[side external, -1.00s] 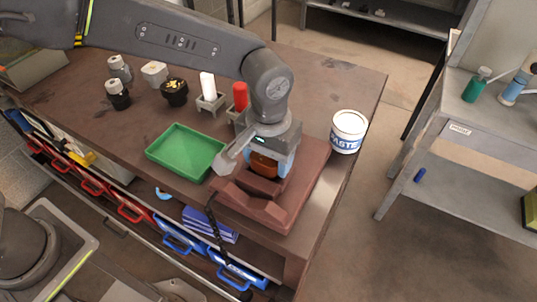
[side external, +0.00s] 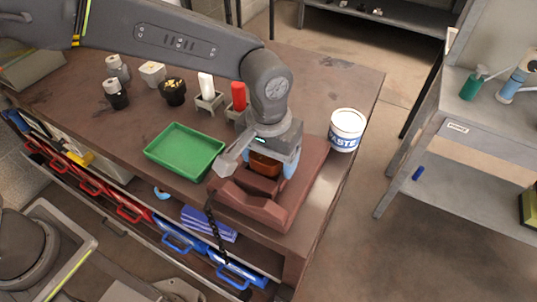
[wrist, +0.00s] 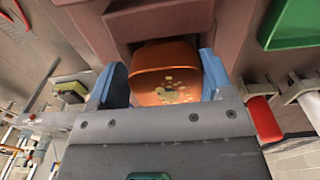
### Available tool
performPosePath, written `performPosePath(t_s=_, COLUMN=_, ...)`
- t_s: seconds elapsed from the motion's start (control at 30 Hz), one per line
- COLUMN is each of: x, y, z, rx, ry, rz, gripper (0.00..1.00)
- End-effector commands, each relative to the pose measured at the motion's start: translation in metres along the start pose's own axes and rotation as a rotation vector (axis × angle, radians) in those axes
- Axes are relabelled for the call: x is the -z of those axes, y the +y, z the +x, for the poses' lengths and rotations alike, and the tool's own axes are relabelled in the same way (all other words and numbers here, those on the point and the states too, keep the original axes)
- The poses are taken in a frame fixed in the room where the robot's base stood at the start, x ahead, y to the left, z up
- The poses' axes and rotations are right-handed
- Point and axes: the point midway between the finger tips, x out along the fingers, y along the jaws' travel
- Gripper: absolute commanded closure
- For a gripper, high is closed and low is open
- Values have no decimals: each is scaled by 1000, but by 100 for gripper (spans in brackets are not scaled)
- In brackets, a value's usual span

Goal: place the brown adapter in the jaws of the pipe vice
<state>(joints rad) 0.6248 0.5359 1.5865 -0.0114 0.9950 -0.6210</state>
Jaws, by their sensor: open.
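The brown adapter (side external: 265,164) sits low at the reddish-brown pipe vice (side external: 290,207), by its jaws. It looks orange-brown in the wrist view (wrist: 166,76), with pale flecks on its near face. My gripper (side external: 271,166) is open, with its blue fingertips on either side of the adapter. The wrist view shows my gripper (wrist: 165,80) straddling it, with the vice (wrist: 240,30) just beyond. The adapter's lower part is hidden, so I cannot tell how deeply it is seated.
A green tray (side external: 184,152) lies left of the vice. A white paste tub (side external: 346,130) stands to its right near the table edge. Red (side external: 239,97) and white (side external: 206,87) pieces stand in grey holders behind, with several dark and pale fittings farther left.

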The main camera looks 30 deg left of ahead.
Motion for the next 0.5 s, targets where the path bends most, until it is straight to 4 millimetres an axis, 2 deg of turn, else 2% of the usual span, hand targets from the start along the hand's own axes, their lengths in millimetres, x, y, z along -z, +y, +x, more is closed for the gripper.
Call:
performPosePath(t_s=0.03, x=0, y=-10, z=15, rx=30, ry=-16, rz=3, gripper=15)
performPosePath(t_s=0.23, x=0, y=-10, z=6, rx=29, ry=-15, rz=2, gripper=15)
performPosePath(t_s=0.37, x=1, y=-8, z=-17, rx=26, ry=-12, rz=2, gripper=15)
performPosePath(t_s=0.5, x=1, y=-6, z=-51, rx=23, ry=-11, rz=2, gripper=15)
